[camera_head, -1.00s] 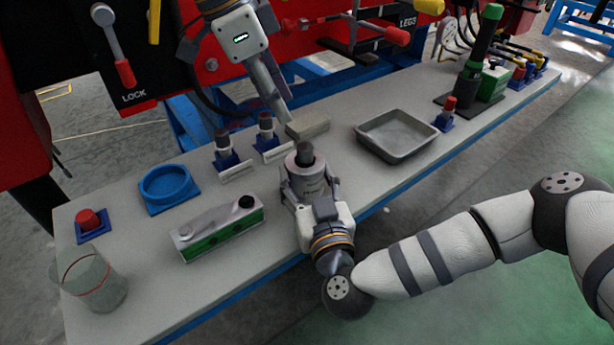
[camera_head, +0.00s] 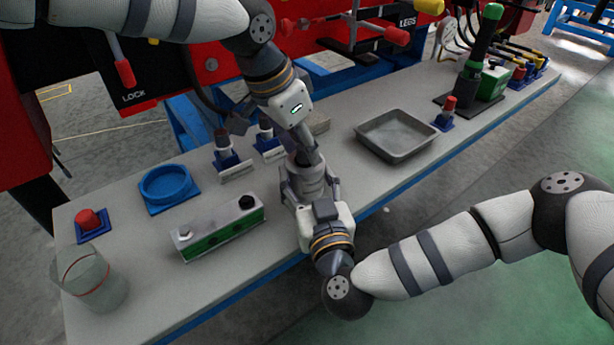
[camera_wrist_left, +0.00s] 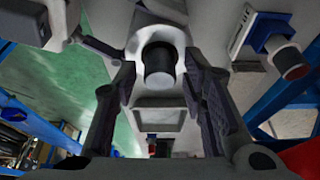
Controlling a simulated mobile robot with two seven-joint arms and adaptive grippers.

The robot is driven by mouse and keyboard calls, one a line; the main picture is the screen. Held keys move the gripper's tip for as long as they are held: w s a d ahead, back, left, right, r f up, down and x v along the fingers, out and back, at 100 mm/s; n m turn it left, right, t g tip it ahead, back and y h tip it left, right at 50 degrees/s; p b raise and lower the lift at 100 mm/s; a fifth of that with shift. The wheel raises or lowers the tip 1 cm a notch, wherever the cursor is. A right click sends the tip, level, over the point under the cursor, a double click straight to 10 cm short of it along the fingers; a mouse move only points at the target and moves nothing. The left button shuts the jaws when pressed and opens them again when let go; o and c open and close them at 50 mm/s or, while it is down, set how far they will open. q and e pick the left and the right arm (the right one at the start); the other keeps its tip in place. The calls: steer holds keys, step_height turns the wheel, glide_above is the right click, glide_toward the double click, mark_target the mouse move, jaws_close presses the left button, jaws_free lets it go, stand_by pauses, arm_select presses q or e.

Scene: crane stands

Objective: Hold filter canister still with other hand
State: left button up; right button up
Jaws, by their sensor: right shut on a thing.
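The filter canister (camera_head: 312,185) is a grey cylinder standing on the bench near its front edge. My right gripper (camera_head: 311,192) is shut around its sides from the front. My left gripper (camera_head: 280,143) is open above the canister, with one finger crossing in front of its top in the head view. In the left wrist view, the left gripper's fingers (camera_wrist_left: 161,78) are spread on either side of the canister's dark top (camera_wrist_left: 158,64), with gaps visible. The left arm hides most of the canister's top in the head view.
A blue round holder (camera_head: 168,186) and blue-based stands (camera_head: 224,152) are behind. A grey tray (camera_head: 420,153) is on the right.

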arm_select(q)
steer(key=shift+f, duration=0.1)
steer(key=shift+c, duration=0.3)
jaws_close()
steer(key=shift+r, duration=4.1)
arm_select(e)
steer(key=o, duration=1.6)
steer(key=shift+s, duration=0.15)
